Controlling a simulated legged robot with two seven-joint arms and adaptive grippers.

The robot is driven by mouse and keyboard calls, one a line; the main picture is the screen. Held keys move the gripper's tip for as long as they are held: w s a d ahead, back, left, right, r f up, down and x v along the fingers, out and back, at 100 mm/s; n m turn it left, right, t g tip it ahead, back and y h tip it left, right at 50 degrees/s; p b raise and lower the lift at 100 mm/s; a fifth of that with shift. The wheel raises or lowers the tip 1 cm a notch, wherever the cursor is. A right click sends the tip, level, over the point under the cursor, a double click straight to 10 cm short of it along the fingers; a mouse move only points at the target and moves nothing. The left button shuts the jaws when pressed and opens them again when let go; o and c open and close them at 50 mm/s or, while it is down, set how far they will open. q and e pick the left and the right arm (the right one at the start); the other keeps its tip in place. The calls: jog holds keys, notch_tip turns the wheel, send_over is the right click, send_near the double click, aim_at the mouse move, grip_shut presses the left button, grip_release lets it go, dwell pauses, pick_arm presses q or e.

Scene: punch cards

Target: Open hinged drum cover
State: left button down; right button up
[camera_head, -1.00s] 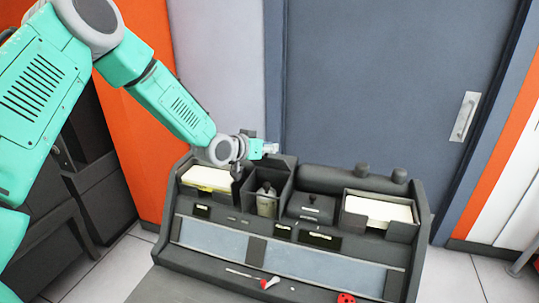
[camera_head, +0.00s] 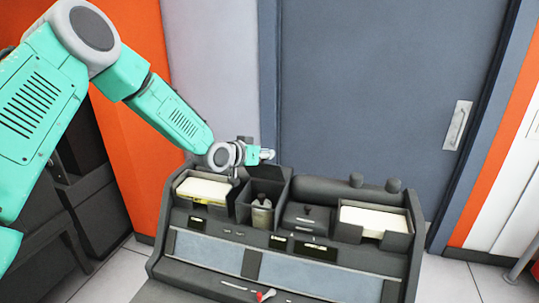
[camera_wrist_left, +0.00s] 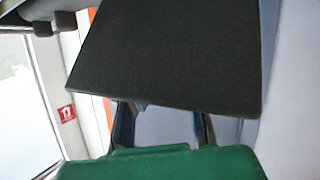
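The keypunch machine's open central compartment (camera_head: 242,212) has dark walls, and a small grey cylinder (camera_head: 262,215) stands inside it. A dark flap (camera_head: 256,173), seemingly the drum cover, stands raised behind the compartment. My left gripper (camera_head: 266,154) is just above and behind this flap; I cannot tell whether they touch. In the left wrist view, a broad dark panel (camera_wrist_left: 170,55), probably the cover, fills the upper middle, with my green gripper body below it. The panel hides the fingertips, so their opening is unclear. My right gripper is not in view.
A card tray (camera_head: 203,189) stands left of the compartment and another (camera_head: 374,220) stands right. A dark roller with knobs (camera_head: 335,186) lies along the back right. A grey door (camera_head: 390,100) is behind the machine. A red-tipped lever (camera_head: 265,295) is at the front.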

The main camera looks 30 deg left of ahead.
pick_arm(q)
jog(key=shift+a+r, duration=0.1)
jog(key=shift+a, duration=0.3)
jog(key=c, duration=1.4)
grip_release()
jog(key=shift+a, duration=0.1)
jog(key=shift+a+f, duration=0.25)
jog(key=shift+a, duration=0.05)
jog(key=shift+s+d+r, duration=0.1)
jog(key=shift+s+r, duration=0.1)
jog(key=shift+s, duration=0.3)
jog(key=shift+v, duration=5.45)
jog(key=shift+s, duration=0.1)
